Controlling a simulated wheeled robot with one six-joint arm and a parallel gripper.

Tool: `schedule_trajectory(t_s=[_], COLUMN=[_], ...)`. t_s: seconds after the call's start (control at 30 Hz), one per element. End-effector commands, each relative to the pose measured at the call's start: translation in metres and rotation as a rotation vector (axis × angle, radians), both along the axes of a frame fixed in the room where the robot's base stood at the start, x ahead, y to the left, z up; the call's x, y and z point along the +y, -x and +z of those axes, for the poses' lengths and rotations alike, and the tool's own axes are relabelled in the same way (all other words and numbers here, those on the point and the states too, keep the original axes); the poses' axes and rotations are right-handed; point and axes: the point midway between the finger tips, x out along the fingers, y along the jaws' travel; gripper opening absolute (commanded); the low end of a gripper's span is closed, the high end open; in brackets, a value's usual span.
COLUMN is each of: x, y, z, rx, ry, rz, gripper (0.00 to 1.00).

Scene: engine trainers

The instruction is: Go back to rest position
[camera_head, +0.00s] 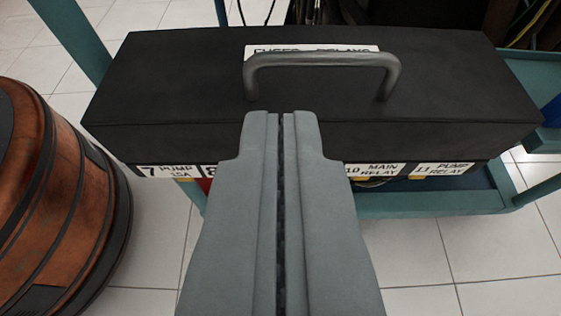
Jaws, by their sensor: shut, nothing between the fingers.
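My gripper (282,116) is in the middle of the view, pointing away from the camera, with its two grey fingers together and nothing between them. Its tips appear in front of a black box lid (180,85) with a grey arched handle (325,62). The tips overlap the lid near the left foot of the handle; I cannot tell whether they touch it. A white label (312,48) reading "FUSES - RELAYS" lies behind the handle, partly covered by it. Numbered labels, such as "MAIN RELAY" (380,171), run below the lid's front edge; the fingers hide some of them.
A teal frame (75,40) stands around and under the box, with a lower rail (440,203) at the right. A copper-coloured barrel (45,190) with dark bands stands at the left. Tiled floor (420,265) is clear at the lower right.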

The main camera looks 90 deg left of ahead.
Motion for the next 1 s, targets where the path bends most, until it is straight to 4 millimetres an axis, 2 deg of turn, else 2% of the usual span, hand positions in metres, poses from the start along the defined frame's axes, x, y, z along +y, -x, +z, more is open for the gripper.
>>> schedule_trajectory(t_s=[0.23, 0.37, 0.7, 1.0], x=[0.001, 0.01, 0.044, 0.063], y=[0.0, 0.007, 0.042, 0.077], z=[0.005, 0.018, 0.072, 0.12], rx=[0.007, 0.043, 0.181, 0.235], ry=[0.014, 0.075, 0.348, 0.54], rz=[-0.002, -0.022, -0.179, -0.396], gripper=[0.0, 0.0, 0.0, 0.0])
